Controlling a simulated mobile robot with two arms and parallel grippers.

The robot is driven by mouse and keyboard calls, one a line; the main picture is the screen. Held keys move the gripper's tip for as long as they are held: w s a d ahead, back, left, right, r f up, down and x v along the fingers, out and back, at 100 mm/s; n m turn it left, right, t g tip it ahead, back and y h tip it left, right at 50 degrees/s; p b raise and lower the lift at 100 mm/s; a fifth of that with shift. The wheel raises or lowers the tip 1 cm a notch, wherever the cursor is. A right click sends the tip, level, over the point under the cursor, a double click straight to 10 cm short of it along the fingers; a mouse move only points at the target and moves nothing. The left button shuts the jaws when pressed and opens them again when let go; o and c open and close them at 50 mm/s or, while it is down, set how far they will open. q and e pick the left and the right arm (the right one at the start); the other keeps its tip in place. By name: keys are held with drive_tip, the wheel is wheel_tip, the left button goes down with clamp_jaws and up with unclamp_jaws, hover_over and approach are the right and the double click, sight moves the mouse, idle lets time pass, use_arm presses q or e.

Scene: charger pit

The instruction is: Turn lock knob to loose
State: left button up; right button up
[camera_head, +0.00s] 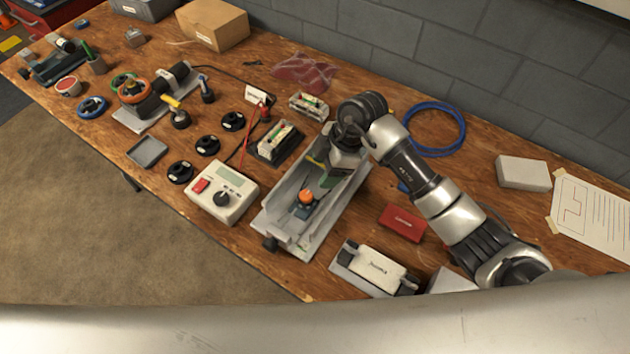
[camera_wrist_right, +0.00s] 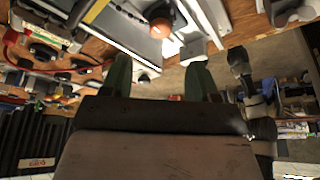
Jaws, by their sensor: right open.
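An orange knob (camera_head: 305,197) sits on a small dark block inside a long grey tray-like fixture (camera_head: 268,217). It also shows in the right wrist view (camera_wrist_right: 160,28), beyond my fingertips. A black knob (camera_head: 270,243) is at the fixture's near end. I cannot tell which of these is the lock knob. My right gripper (camera_head: 322,166) is above the far part of the fixture, apart from the orange knob. In the wrist view its two green fingers (camera_wrist_right: 158,72) are spread with nothing between them. A dark, arm-like shape (camera_wrist_right: 245,80) at the right there may be my left arm; its jaws are unclear.
A white meter box (camera_head: 222,191) stands left of the fixture. A white device in a grey holder (camera_head: 372,267) and a red box (camera_head: 402,222) lie to the right. A coiled blue cable (camera_head: 434,128) lies behind. Several black round parts (camera_head: 207,145) lie left.

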sight(307, 194)
drive_tip(key=x, duration=0.8)
drive_tip(key=shift+a+f, duration=0.1)
drive_tip(key=shift+f, duration=0.25)
drive_tip(key=shift+s+a+f, duration=0.1)
drive_tip(key=shift+a+f, duration=0.1)
drive_tip(key=shift+f, duration=0.2)
use_arm(q)
drive_tip(key=shift+r, duration=0.2)
drive_tip(key=shift+s, duration=0.15)
use_arm(e)
drive_tip(key=shift+c, duration=1.3)
drive_tip(key=c, duration=0.6)
use_arm(q)
drive_tip(key=shift+s+a, duration=0.2)
drive_tip(key=shift+s, duration=0.05)
use_arm(e)
drive_tip(key=shift+c, duration=0.3)
